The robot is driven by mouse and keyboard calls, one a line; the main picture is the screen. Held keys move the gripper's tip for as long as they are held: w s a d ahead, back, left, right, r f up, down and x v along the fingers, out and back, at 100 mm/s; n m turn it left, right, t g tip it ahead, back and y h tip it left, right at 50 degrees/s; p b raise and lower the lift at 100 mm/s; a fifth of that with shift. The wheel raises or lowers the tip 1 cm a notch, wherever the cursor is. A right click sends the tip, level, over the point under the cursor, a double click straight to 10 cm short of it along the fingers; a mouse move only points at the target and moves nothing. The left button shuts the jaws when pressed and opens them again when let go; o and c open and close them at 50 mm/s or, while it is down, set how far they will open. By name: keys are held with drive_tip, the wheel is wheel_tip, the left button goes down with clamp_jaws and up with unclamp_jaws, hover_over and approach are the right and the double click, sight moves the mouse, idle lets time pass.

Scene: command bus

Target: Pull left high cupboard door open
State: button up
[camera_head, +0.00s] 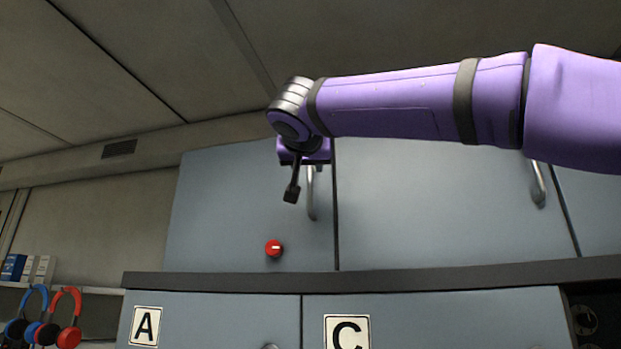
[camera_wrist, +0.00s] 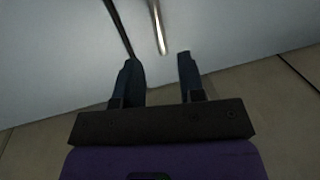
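The left high cupboard door (camera_head: 225,215) is a blue-grey panel that looks shut, flush with its neighbour. Its vertical metal handle (camera_head: 311,200) sits near the door's right edge. The upper part of the handle is hidden behind my gripper. In the wrist view, the handle (camera_wrist: 158,28) shows beyond the fingertips, lined up with the gap between them. My gripper (camera_wrist: 159,62) is open and empty, with its two dark fingers apart. In the head view, one finger shows just left of the handle. I cannot tell how far the fingertips are from the door.
A red knob (camera_head: 274,248) is on the door below the handle. A second high door (camera_head: 440,215) with its own handle (camera_head: 539,185) is to the right. A dark ledge (camera_head: 220,283) runs below, above lower doors marked A and C. Headphones (camera_head: 66,318) hang at the far left.

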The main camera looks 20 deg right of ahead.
sight(310, 175)
drive_tip(key=x, duration=0.7)
drive_tip(key=shift+w, duration=0.1)
clamp_jaws()
